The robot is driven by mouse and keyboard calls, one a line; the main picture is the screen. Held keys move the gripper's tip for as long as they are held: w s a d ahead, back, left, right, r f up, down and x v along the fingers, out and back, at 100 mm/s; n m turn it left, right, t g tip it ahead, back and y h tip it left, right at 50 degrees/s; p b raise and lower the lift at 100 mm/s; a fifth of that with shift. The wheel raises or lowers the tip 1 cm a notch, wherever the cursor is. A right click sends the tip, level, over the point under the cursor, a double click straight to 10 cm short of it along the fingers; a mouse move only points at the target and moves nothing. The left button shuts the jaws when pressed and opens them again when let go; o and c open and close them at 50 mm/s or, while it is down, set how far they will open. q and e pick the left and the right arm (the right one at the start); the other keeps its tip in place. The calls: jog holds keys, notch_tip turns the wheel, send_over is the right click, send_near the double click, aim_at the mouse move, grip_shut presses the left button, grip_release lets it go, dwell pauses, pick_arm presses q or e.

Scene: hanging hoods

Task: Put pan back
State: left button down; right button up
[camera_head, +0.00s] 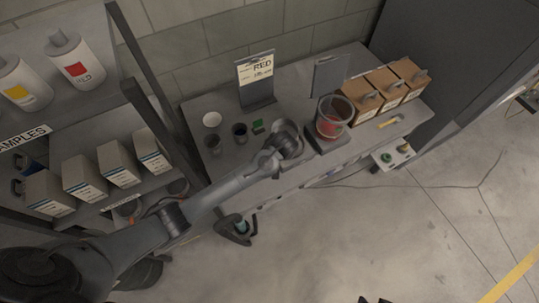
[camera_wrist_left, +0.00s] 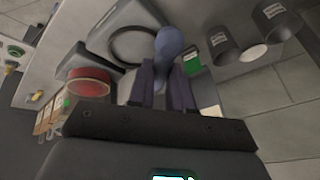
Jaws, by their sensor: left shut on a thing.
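A round grey rim (camera_wrist_left: 118,42), which looks like the pan, lies over a flat grey plate in the left wrist view. My left gripper (camera_wrist_left: 170,72) is shut on a smooth blue-grey rounded piece (camera_wrist_left: 170,42) beside this rim. I cannot tell for sure whether that piece belongs to the pan. In the head view my left gripper (camera_head: 285,140) is low over the front middle of the bench, and arm and fingers hide much of what it holds. Dark tips at the bottom edge may be my right gripper (camera_head: 373,300); its jaws are unclear.
Right of the left gripper, a clear tub with red contents (camera_head: 333,118) stands on a dark base. Small cups (camera_head: 240,131) and a green piece (camera_head: 258,126) lie left. A RED sign (camera_head: 257,78) stands behind; brown boxes (camera_head: 383,85) are right. A shelf (camera_head: 90,110) stands left.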

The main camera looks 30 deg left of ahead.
pick_arm(q)
jog(key=w+f+b, duration=0.1)
jog(key=f+b, duration=0.1)
jog(key=w+d+f+b, duration=0.1)
jog(key=f+b, duration=0.1)
jog(key=f, duration=0.1)
jog(key=w+f+b, duration=0.1)
jog(key=f+b, duration=0.2)
jog(key=shift+w+d+f, duration=0.2)
jog(key=shift+w+f, duration=0.05)
jog(key=shift+w, duration=0.15)
dwell(0.5)
jog(key=shift+p, duration=0.4)
dwell(0.4)
jog(key=shift+p, duration=0.4)
dwell(0.4)
jog(key=shift+f, duration=0.15)
dwell(0.3)
